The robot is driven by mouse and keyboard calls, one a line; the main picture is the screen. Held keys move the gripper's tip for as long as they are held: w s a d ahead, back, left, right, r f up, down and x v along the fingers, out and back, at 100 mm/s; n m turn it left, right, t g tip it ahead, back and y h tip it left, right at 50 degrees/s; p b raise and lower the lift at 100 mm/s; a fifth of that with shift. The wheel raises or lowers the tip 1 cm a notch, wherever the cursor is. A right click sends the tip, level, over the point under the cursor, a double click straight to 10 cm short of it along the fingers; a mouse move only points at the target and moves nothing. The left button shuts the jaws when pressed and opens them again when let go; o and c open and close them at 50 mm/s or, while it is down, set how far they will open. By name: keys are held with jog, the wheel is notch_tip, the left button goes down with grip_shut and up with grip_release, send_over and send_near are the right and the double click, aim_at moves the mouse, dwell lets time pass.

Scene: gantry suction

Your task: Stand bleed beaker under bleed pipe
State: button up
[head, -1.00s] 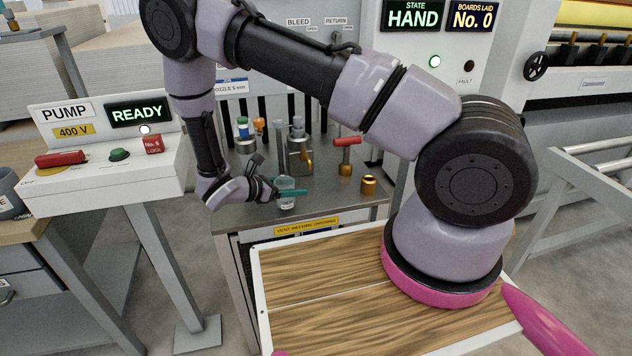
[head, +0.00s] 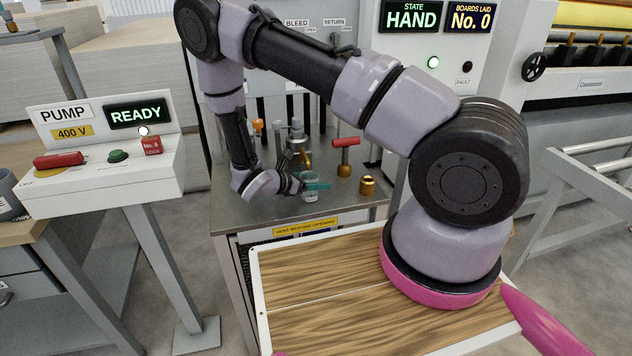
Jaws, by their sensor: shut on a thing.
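The bleed beaker (head: 311,195) is a small clear glass vessel, upright, at the front middle of the grey metal bench. My gripper (head: 316,186) comes in from the left, its teal fingers shut around the beaker near its top. I cannot tell whether the beaker's base touches the bench. The BLEED label (head: 298,22) is on the panel at the back, with dark vertical pipes below it. My arm hides part of this area, and I cannot tell which outlet is the bleed pipe's.
A red-handled brass valve (head: 345,155) stands right of the beaker, with a brass fitting (head: 367,185) near the bench's right edge. A metal fitting (head: 297,133) and an orange-capped part (head: 258,126) stand behind. The pump box (head: 100,160) is left.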

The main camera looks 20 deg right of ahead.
jog(key=shift+f, duration=0.1)
jog(key=o, duration=1.5)
jog(key=shift+c, duration=0.2)
jog(key=shift+s+a+r, duration=0.1)
jog(key=shift+a+r, duration=0.15)
jog(key=shift+a, duration=0.1)
jog(key=v, duration=1.1)
jog(key=shift+s+a, duration=0.1)
